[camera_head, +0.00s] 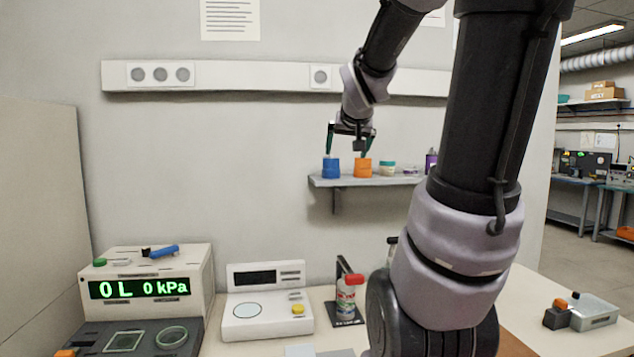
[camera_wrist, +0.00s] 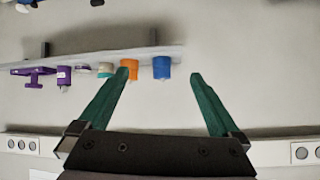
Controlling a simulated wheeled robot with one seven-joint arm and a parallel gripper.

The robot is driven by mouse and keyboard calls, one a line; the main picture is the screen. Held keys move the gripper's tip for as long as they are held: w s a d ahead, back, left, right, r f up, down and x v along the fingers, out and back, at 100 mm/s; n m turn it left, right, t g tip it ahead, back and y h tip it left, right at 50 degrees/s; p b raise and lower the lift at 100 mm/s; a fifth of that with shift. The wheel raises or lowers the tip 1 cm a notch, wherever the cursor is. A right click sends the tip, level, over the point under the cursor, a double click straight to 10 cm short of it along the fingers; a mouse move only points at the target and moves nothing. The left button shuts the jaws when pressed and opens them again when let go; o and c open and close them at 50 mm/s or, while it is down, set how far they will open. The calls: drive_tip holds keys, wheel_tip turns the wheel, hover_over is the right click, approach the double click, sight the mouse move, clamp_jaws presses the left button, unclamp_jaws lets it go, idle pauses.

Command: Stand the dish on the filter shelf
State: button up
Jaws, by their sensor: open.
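A grey wall shelf (camera_head: 345,182), which I take as the filter shelf, holds a blue cup-like piece (camera_head: 331,168), an orange one (camera_head: 362,168), a pale teal-banded jar (camera_head: 387,168) and purple items (camera_head: 431,160). A round, clear, shallow dish (camera_head: 171,336) lies flat in the dark panel at the lower left. My gripper (camera_head: 347,150) is open and empty, pointing down at the blue and orange pieces. In the wrist view its fingertips (camera_wrist: 160,76) straddle the blue piece (camera_wrist: 161,68), with the orange piece (camera_wrist: 129,68) by the left finger; contact cannot be told.
Below the shelf, the bench holds a pressure display box (camera_head: 150,285), a white balance (camera_head: 266,305) and a red-capped bottle (camera_head: 346,298) by a dark stand. A wall rail with sockets (camera_head: 240,76) runs above the shelf. My arm hides part of the shelf's right side.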

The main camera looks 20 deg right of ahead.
drive_tip(key=s+a+f+g+y, duration=0.1)
drive_tip(key=s+a+f+y, duration=0.1)
drive_tip(key=s+a, duration=0.5)
drive_tip(key=s+a+f+n+g+y, duration=0.1)
drive_tip(key=s+a+f+g+y, duration=0.1)
drive_tip(key=s+a, duration=0.6)
drive_tip(key=shift+s+a+f+y, duration=0.2)
drive_tip(key=shift+s+f+y, duration=0.35)
drive_tip(key=shift+y, duration=0.45)
